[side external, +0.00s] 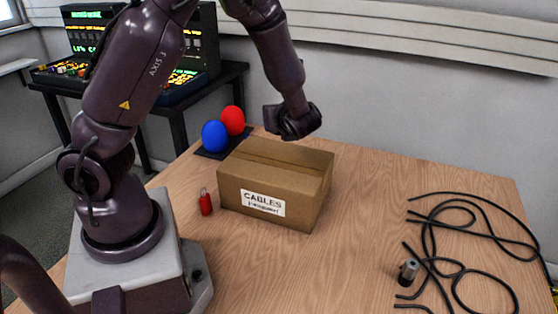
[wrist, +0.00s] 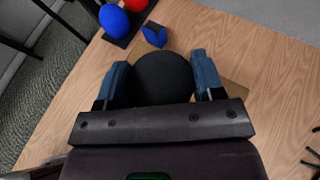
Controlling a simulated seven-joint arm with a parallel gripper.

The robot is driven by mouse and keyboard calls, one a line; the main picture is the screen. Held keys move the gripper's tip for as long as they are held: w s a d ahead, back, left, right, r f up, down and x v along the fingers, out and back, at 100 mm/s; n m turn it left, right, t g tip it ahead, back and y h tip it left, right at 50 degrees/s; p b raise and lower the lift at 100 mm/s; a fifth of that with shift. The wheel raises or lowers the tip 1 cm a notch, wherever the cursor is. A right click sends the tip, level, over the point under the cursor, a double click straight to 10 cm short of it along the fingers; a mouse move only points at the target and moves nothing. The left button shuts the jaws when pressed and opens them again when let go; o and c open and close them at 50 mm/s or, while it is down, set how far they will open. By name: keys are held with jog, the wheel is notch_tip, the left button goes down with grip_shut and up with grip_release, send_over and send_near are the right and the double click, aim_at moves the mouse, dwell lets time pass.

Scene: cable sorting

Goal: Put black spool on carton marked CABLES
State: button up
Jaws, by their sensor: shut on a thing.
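The black spool (wrist: 163,78) shows as a round dark shape between the two blue-grey fingers of my gripper (wrist: 159,66), which is shut on it. In the side view my gripper (side external: 293,122) is above the back right part of the brown carton marked CABLES (side external: 245,193). There the spool cannot be told apart from the dark gripper. The carton is closed, with its label facing the front.
A blue ball (side external: 215,136) and a red ball (side external: 232,120) sit on a dark mat behind the carton. A red canister (side external: 205,203) stands left of it. A small blue object (wrist: 154,35) lies beyond the spool. Black cables and a grey cylinder (side external: 408,271) lie at right.

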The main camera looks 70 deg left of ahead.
send_over(277, 160)
notch_tip(277, 160, down, 4)
jog(key=shift+f, duration=2.1)
jog(key=shift+f, duration=0.15)
jog(key=o, duration=0.9)
jog(key=shift+o, duration=0.2)
